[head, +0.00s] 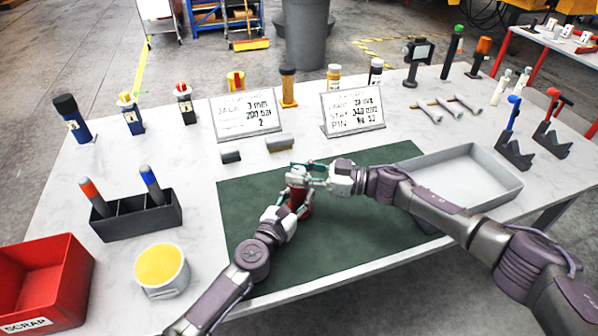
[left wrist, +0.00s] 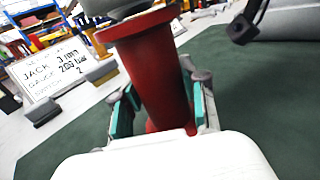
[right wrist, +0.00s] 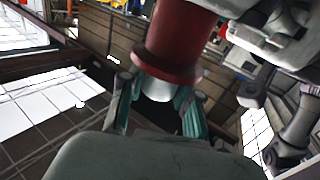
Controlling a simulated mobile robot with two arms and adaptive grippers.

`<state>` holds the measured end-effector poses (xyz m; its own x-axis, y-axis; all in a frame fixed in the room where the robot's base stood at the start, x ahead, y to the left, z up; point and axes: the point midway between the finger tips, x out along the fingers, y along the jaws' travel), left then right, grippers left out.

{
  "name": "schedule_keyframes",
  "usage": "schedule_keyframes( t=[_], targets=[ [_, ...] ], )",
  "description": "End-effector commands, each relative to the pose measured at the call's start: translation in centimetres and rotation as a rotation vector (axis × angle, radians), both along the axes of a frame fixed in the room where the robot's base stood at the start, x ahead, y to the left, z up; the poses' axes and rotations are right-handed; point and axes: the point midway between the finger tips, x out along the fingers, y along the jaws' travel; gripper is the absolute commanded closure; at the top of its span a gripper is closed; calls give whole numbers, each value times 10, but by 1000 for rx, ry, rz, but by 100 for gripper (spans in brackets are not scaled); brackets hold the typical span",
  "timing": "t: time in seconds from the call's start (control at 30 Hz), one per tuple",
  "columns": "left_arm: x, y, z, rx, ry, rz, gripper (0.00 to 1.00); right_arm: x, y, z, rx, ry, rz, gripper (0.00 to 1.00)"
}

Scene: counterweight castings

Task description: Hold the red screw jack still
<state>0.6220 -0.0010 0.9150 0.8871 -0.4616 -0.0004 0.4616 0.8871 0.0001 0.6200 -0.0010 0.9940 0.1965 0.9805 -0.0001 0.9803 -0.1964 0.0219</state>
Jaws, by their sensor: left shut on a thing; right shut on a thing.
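The red screw jack (head: 304,208) stands upright on the dark green mat (head: 350,235). In the left wrist view its red body (left wrist: 155,75) rises between the teal fingertips of my left gripper (left wrist: 160,108). My left gripper (head: 285,207) is shut on this body from the front left. My right gripper (head: 303,175) is shut on the pale metal head at the jack's top. In the right wrist view, the silver head (right wrist: 157,90) sits between the fingertips of my right gripper (right wrist: 160,108), beside the red flange (right wrist: 165,66). The fingers partly hide the jack.
A grey tray (head: 470,180) lies right of the mat. Two sign plates (head: 245,115) (head: 352,110) and small grey blocks (head: 279,143) stand behind. A black holder (head: 135,217), a yellow-topped pot (head: 162,270) and a red scrap bin (head: 45,285) are at left. The mat's front is clear.

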Motion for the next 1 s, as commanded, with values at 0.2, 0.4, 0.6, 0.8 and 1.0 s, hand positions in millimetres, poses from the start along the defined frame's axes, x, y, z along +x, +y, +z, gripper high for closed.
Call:
schedule_keyframes(
  t=[0.2, 0.4, 0.6, 0.8, 1.0],
  targets=[
    [0, 1, 0, 0, -1, 2, 100, -1, 0, -1, 1, 1, -56, 100],
    [0, 0, 0, 0, -1, 1, 100, -2, 1, 0, 2, 1, -195, 100],
    [0, 0, 1, 0, -1, 1, 100, 0, 0, 0, 1, -1, -279, 100],
    [0, 0, 0, 0, -1, 1, 100, 0, 0, 0, -1, -2, -288, 100],
    [0, 0, 0, 0, -1, 1, 100, 0, 0, 0, -1, -2, -287, 56]
  ],
)
